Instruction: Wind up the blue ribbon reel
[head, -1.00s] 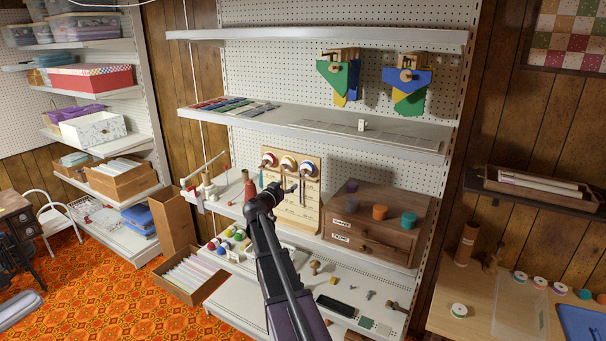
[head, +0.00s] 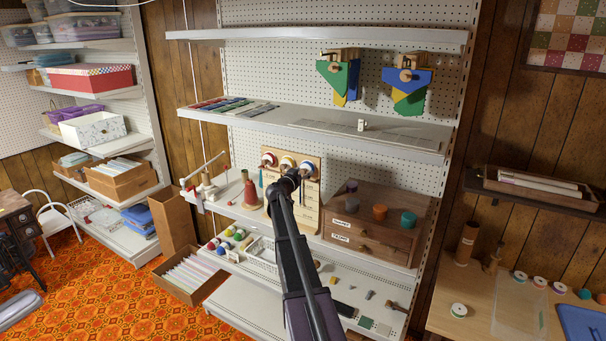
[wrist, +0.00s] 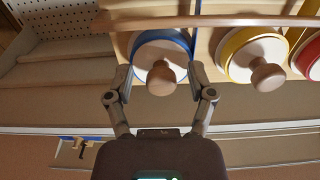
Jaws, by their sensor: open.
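The blue ribbon reel (wrist: 160,52) fills the upper middle of the wrist view. It has a blue rim, a white face and a round wooden knob (wrist: 161,78). My gripper (wrist: 160,82) is open, with one finger on each side of the knob and a visible gap at each side. I cannot tell how deep the fingers reach. In the head view my gripper (head: 292,175) is at the wooden reel board, and the blue reel (head: 309,168) is the rightmost of its three reels, partly behind my gripper.
A yellow reel (wrist: 252,54) and a red reel (wrist: 308,55) sit beside the blue one. A wooden bar (wrist: 215,20) crosses near the reels in the wrist view. A wooden drawer box (head: 375,235) stands right of the board. A red cone spool (head: 250,192) stands left.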

